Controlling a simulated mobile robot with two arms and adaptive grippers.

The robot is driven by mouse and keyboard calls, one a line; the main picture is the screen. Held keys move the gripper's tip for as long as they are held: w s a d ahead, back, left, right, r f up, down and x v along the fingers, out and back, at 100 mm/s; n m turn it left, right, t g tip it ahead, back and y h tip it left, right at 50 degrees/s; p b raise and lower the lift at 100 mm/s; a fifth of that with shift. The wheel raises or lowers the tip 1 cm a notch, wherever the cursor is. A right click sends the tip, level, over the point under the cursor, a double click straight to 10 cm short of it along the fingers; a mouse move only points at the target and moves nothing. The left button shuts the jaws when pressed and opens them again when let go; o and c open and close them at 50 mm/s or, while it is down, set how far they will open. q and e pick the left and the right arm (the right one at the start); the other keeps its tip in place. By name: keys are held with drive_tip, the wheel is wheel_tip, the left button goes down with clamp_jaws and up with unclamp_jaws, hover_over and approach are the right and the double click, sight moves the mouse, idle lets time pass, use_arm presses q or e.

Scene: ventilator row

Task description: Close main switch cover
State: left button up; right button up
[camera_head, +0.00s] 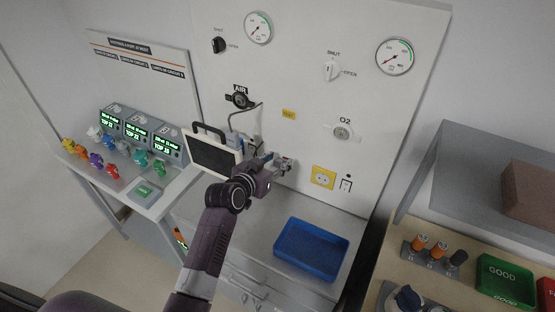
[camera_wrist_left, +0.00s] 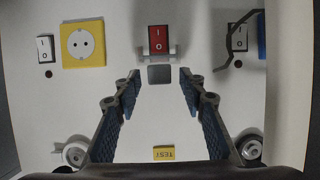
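The red main switch (camera_wrist_left: 159,38) sits on the white wall panel, straight ahead in the left wrist view. Light hinge-like brackets flank it. A small dark grey square (camera_wrist_left: 160,74) lies just below it in that view; I cannot tell whether it is part of the cover. My left gripper (camera_wrist_left: 160,80) is open and empty, its two blue-padded fingers apart on either side of the grey square. In the head view my left gripper (camera_head: 280,163) is close to the panel, right of a black-framed screen, and hides the switch. My right gripper is not in view.
A blue tray (camera_head: 310,250) lies on the counter below. Two more rocker switches (camera_wrist_left: 46,49) (camera_wrist_left: 238,37) flank the red one.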

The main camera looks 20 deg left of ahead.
use_arm(q)
drive_tip(key=shift+w+f, duration=0.1)
drive_tip(key=shift+w, duration=0.05)
clamp_jaws()
drive_tip(key=shift+f+b, duration=0.2)
drive_tip(key=shift+b, duration=0.3)
drive_tip(key=shift+s+a+f+t+h+b, duration=0.2)
drive_tip(key=shift+f+t+b, duration=0.65)
drive_tip(key=shift+b, duration=2.6)
drive_tip(key=shift+s+d+f+t+h+b, duration=0.25)
drive_tip(key=shift+t+b, duration=1.15)
drive_tip(key=shift+b, duration=2.1)
drive_tip(key=shift+s+a+f+t+h+b, duration=0.3)
drive_tip(key=shift+t+b, duration=0.85)
drive_tip(key=shift+b, duration=2.3)
drive_tip(key=shift+d+f, duration=0.15)
drive_tip(key=shift+f, duration=0.05)
unclamp_jaws()
